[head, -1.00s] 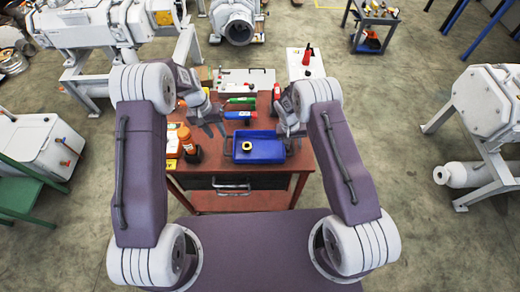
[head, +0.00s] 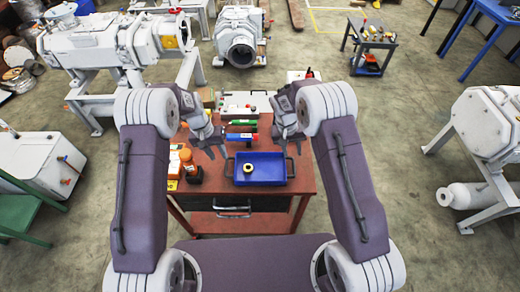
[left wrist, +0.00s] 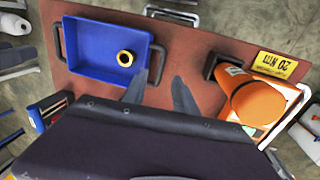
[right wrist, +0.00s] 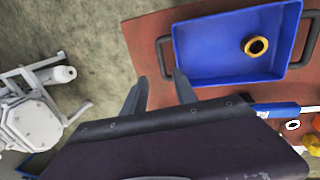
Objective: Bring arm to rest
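My left gripper (head: 210,149) is open and empty above the left part of the red-brown table (head: 224,205). Its two dark fingers (left wrist: 160,92) are spread in the left wrist view, between the blue tray and an orange bottle. My right gripper (head: 290,144) is open and empty near the right end of the blue tray (head: 275,180). Its fingers (right wrist: 160,88) are spread in the right wrist view, beside the tray. Both arms are bent, with forearms pointing toward the table.
A yellow-black ring (head: 248,167) lies in the tray. Orange bottle (head: 187,162), green item (head: 243,123) and blue-red item (head: 241,137) are on the table. A grey-white case (head: 240,101) stands at its back. Machines stand around; floor (head: 410,115) is open at right.

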